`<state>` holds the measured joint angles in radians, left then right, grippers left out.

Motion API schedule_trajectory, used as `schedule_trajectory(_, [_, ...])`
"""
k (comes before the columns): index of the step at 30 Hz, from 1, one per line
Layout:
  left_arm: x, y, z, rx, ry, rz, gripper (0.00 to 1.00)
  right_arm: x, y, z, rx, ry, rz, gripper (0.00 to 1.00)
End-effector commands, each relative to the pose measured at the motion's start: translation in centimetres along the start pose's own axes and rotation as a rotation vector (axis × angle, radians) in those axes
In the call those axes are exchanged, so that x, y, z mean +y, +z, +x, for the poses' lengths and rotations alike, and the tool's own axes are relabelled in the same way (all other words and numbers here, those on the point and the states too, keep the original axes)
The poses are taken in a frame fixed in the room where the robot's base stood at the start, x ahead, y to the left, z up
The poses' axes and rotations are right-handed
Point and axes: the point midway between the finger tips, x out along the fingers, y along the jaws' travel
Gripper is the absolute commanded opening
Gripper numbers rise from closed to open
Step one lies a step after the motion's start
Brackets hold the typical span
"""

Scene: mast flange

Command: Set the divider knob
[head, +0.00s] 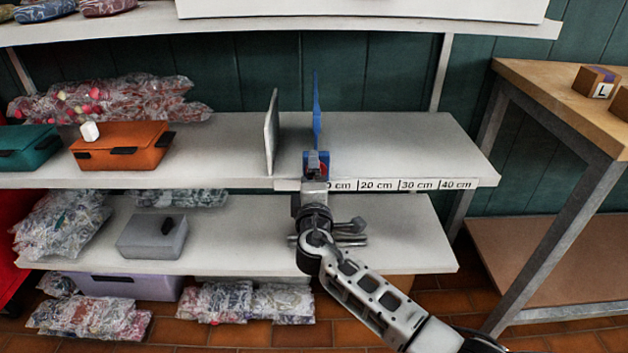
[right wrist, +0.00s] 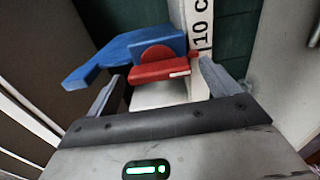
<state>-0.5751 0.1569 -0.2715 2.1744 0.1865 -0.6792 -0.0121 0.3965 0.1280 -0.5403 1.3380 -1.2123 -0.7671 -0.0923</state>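The blue divider (head: 317,115) stands upright on the middle shelf, seen nearly edge-on. Its blue front bracket (right wrist: 120,55) carries a red knob (right wrist: 160,68) with a small white mark. The knob sits just left of the 10 cm mark on the shelf's scale (head: 400,185). My right gripper (head: 315,172) is at the shelf's front edge, at the divider's bracket. In the right wrist view its fingers (right wrist: 160,78) are apart, one on each side of the knob, with a gap on both sides. My left gripper is not in view.
A pale upright panel (head: 271,132) stands left of the divider. The shelf (head: 400,145) to the right is clear. Orange (head: 122,146) and teal (head: 28,147) boxes sit left. A wooden-topped bench (head: 560,95) stands at right; another shelf (head: 390,235) lies below.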

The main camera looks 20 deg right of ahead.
Motion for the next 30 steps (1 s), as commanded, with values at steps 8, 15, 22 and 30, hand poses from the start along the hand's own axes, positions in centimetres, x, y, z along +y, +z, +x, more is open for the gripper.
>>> schedule_trajectory(8, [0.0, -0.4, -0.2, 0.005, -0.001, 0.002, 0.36, 0.0, 0.0, -1.2, 0.001, -0.001, 0.001, 0.87])
schedule_trajectory(15, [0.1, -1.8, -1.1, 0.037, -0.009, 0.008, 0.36, 0.0, 0.0, -6.5, 0.002, -0.004, 0.002, 0.87])
schedule_trajectory(22, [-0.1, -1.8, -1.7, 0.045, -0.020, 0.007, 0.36, -0.1, 0.0, -11.9, 0.001, -0.004, 0.002, 0.87])
schedule_trajectory(30, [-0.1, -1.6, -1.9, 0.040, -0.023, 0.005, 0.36, 0.0, 0.0, -15.5, 0.000, -0.001, 0.001, 0.87])
